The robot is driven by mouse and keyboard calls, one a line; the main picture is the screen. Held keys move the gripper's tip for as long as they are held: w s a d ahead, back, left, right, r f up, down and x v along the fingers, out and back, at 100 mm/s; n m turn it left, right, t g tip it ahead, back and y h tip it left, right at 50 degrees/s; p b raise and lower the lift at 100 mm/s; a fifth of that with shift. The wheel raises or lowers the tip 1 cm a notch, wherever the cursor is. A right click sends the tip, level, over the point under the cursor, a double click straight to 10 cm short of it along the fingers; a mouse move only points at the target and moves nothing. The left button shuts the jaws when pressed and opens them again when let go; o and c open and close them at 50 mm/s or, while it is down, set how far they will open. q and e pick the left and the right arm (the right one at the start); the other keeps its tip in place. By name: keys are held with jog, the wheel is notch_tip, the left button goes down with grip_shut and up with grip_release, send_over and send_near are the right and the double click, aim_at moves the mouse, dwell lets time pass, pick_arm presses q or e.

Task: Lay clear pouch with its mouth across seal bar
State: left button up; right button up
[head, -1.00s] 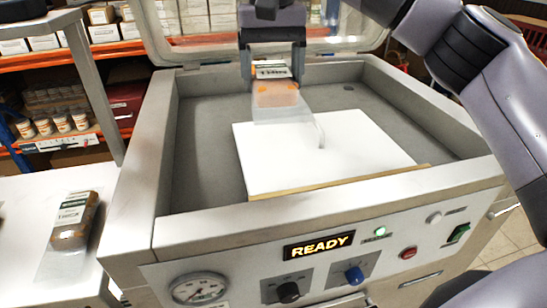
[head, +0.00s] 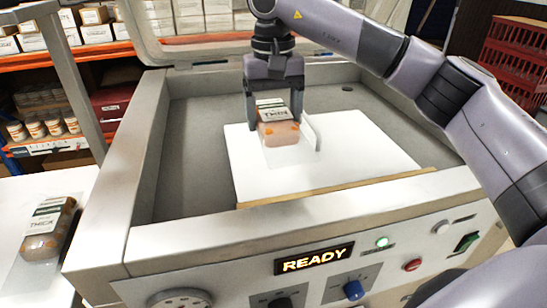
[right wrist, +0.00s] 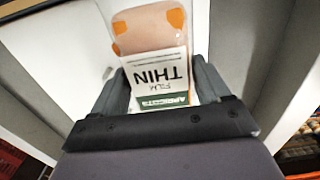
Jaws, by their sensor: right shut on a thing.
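My right gripper (head: 274,118) is shut on a clear pouch (head: 279,135) of orange fruit with a label reading THIN. It has one finger on each side of the pouch, which also shows in the right wrist view (right wrist: 150,30). The pouch is over the white plate (head: 375,155) in the sealer chamber; I cannot tell if it touches. Its empty clear mouth end (head: 290,158) points toward the front. The tan seal bar (head: 340,187) runs along the plate's front edge, with bare plate between it and the mouth. My left gripper is not in view.
The chamber's metal walls (head: 140,160) surround the plate, and the lid (head: 148,45) is up behind. A second pouch (head: 46,228), labelled THICK, lies on the white table at left. The front panel display (head: 315,259) reads READY. A small upright clear piece (head: 312,132) stands beside the held pouch.

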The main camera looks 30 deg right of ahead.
aim_at(273, 113)
notch_tip(273, 113, down, 9)
jog(key=shift+r, duration=0.1)
dwell(0.3)
jog(key=o, duration=1.2)
jog(key=shift+f, duration=0.2)
jog(key=shift+c, duration=0.2)
notch_tip(273, 113, up, 12)
jog(key=shift+a+r, duration=0.1)
jog(key=shift+r, duration=0.1)
jog(key=shift+f, duration=0.1)
